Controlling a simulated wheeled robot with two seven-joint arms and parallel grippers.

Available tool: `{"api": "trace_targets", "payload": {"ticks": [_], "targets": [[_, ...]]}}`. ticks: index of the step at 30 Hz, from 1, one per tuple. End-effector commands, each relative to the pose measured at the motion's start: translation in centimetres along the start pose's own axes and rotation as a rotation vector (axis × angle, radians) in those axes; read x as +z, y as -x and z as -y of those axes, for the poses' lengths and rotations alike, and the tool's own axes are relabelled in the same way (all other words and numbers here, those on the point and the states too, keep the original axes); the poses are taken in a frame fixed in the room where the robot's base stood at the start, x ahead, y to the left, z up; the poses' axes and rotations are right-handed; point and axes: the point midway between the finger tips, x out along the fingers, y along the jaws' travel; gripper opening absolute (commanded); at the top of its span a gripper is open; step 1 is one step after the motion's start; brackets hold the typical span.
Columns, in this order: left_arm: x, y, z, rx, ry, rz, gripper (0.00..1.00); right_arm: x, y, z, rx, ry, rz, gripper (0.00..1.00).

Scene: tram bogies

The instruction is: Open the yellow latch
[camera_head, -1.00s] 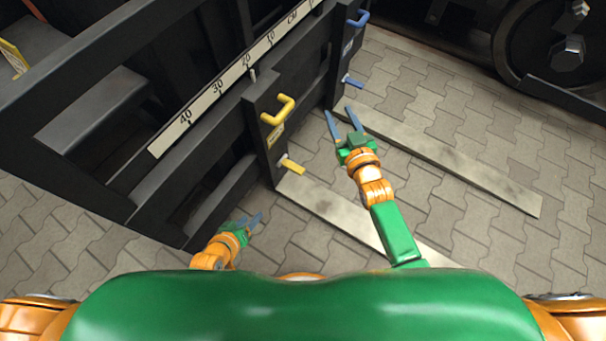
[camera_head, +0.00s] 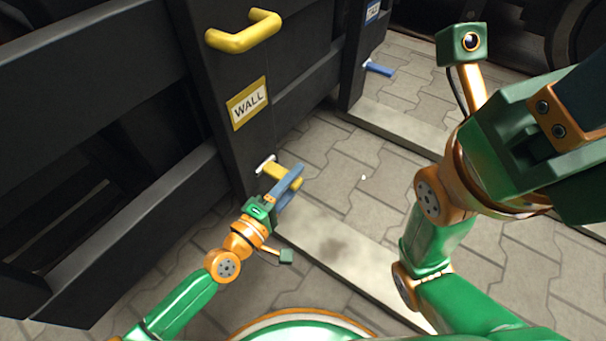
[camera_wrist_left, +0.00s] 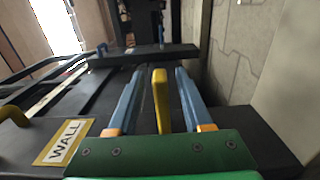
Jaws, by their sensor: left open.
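The yellow latch (camera_head: 288,178) is a small flat yellow lever on a pale pivot, low on the dark post. The larger yellow handle (camera_head: 244,32) is fixed higher on the same post, above a yellow-framed WALL label (camera_head: 247,103). My left gripper (camera_head: 290,186) is open at the latch. In the left wrist view, the latch (camera_wrist_left: 160,100) stands between the two blue fingers of my left gripper (camera_wrist_left: 156,98), with a gap on each side. My right gripper's green body (camera_head: 545,135) is large and close at the right; its fingertips cannot be made out.
Dark bars of the frame (camera_head: 110,245) fill the left side. A blue lever (camera_head: 378,68) sits on a second post farther back. Pale flat strips (camera_head: 335,245) lie on the paving. Open paving (camera_head: 350,165) lies between the posts and my right arm.

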Motion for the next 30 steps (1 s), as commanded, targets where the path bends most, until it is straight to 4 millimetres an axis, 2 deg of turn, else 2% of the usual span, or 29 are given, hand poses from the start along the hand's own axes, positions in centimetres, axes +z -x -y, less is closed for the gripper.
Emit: {"api": "trace_targets", "payload": {"ticks": [3, 6, 13, 14, 18, 19, 30], "targets": [[0.0, -2.1, 0.1, 0.003, 0.001, -0.001, 0.50, -0.2, 0.3, 0.1, -0.001, 0.000, -0.004, 0.50], [0.0, -3.0, 0.1, 0.001, -0.001, 0.000, 0.50, -0.3, 0.3, 0.2, -0.001, 0.000, -0.005, 0.50], [0.0, -3.1, 0.1, -0.002, -0.003, 0.000, 0.50, -0.3, 0.3, 0.1, -0.001, 0.000, -0.005, 0.50], [0.0, -3.1, 0.1, -0.002, -0.003, 0.000, 0.45, -0.3, 0.3, 0.1, -0.001, 0.000, -0.005, 0.50], [0.0, -3.1, 0.1, -0.002, -0.003, 0.000, 0.07, -0.3, 0.3, 0.1, -0.001, 0.000, -0.005, 0.50], [0.0, -3.1, 0.1, -0.002, -0.003, 0.000, 0.00, -0.3, 0.3, 0.1, -0.001, 0.000, -0.005, 0.50], [0.0, -3.1, 0.1, -0.003, -0.003, 0.000, 0.00, -0.3, 0.3, 0.1, 0.000, 0.001, -0.005, 0.50]]}}
